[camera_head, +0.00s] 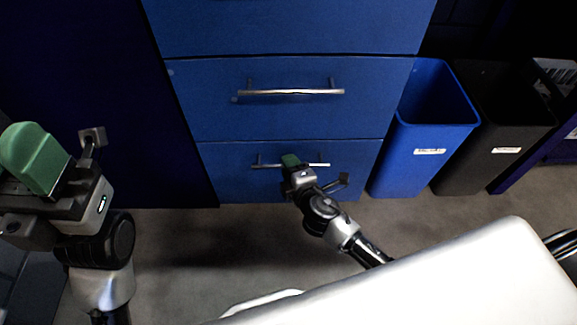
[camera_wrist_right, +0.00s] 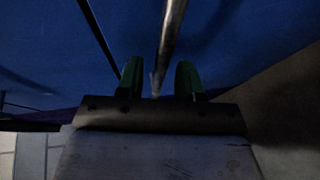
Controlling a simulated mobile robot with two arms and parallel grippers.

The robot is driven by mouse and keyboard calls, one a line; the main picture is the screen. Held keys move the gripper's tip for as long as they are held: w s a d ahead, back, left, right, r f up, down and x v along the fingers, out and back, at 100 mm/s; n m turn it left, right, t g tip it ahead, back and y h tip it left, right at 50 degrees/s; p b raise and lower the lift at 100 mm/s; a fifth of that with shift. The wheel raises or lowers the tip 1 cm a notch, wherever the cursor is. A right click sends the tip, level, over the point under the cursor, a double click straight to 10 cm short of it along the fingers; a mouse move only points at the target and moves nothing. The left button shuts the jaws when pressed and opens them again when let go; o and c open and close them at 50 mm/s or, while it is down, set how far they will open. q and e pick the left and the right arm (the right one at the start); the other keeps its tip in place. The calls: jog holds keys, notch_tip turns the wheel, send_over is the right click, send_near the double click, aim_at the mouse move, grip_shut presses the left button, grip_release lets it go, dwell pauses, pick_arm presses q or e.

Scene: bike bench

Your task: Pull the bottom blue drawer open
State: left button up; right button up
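The bottom blue drawer (camera_head: 232,184) sits at the foot of the blue cabinet, and its front looks flush with the drawer above. Its thin metal handle (camera_head: 268,166) runs across the front, with the middle hidden behind my right gripper (camera_head: 291,161). In the right wrist view, the two green fingers of this gripper (camera_wrist_right: 159,78) stand apart, open. The handle bar (camera_wrist_right: 170,45) lines up with the gap between them; I see no finger touching it. My left gripper (camera_head: 36,158) is at the far left, away from the drawer; its finger gap does not show.
The drawer above has a wider metal handle (camera_head: 290,92) and is shut. A blue bin (camera_head: 432,125) and a black bin (camera_head: 500,120) stand right of the cabinet. A white surface (camera_head: 440,275) fills the lower right. Grey floor (camera_head: 200,245) in front of the cabinet is clear.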

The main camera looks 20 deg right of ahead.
jog(key=shift+w+a+f, duration=0.1)
jog(key=shift+w, duration=0.45)
grip_shut()
jog(key=shift+s, duration=0.1)
